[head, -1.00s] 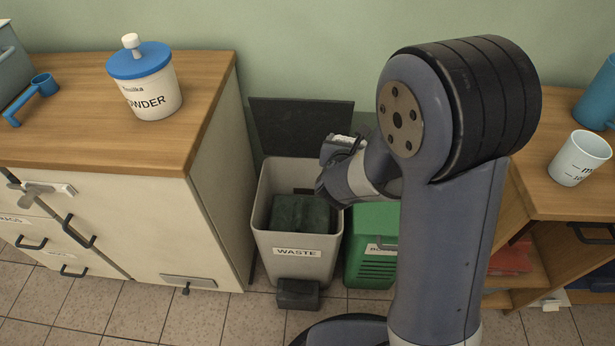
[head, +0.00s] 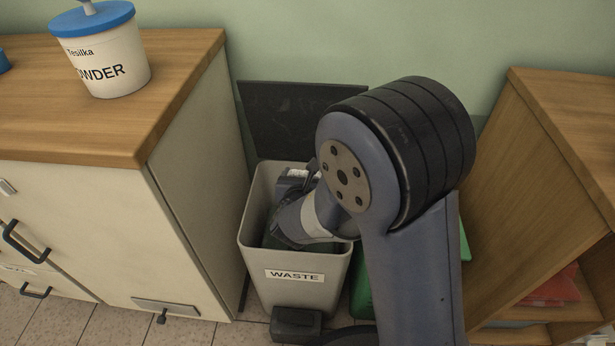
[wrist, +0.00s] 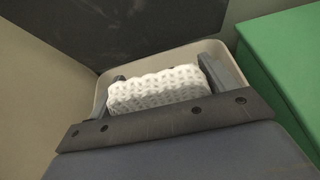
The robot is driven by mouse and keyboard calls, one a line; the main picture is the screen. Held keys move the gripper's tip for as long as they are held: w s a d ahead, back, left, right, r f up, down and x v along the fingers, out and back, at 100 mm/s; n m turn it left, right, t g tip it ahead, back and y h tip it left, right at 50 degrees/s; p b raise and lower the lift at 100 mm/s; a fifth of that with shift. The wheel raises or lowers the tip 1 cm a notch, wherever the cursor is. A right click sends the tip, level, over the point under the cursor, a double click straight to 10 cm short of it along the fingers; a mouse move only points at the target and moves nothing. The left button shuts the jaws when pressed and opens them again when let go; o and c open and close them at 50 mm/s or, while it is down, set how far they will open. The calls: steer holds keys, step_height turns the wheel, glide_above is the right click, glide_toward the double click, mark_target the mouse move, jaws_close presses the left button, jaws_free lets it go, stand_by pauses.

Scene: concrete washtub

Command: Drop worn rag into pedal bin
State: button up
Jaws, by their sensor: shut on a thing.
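The grey pedal bin (head: 260,270), labelled WASTE, stands on the floor with its black lid (head: 285,115) raised at the back. Its pale rim (wrist: 205,48) shows in the wrist view. My gripper (wrist: 164,76) is shut on the worn rag (wrist: 158,90), a white, bumpy-textured cloth between the two dark fingers. My wrist reaches down into the bin's mouth in the head view, where the fingers and rag are hidden. Something dark green (head: 270,241) shows in the bin beside my wrist. The wrist view cannot show how far the rag is from the bottom.
A wood-topped cabinet (head: 180,215) stands close on the left, with a white powder tub (head: 105,65) on it. A green box (wrist: 285,65) stands right of the bin, partly behind my arm. A wooden shelf unit (head: 540,170) is at the right.

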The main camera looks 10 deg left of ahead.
step_height(320, 180, down, 5)
steer(key=b, duration=0.3)
steer(key=shift+f+b, duration=0.15)
steer(key=shift+b, duration=0.15)
steer(key=o, duration=0.9)
steer(key=shift+p+v, duration=1.75)
steer(key=shift+v, duration=3.65)
steer(key=shift+d, duration=0.1)
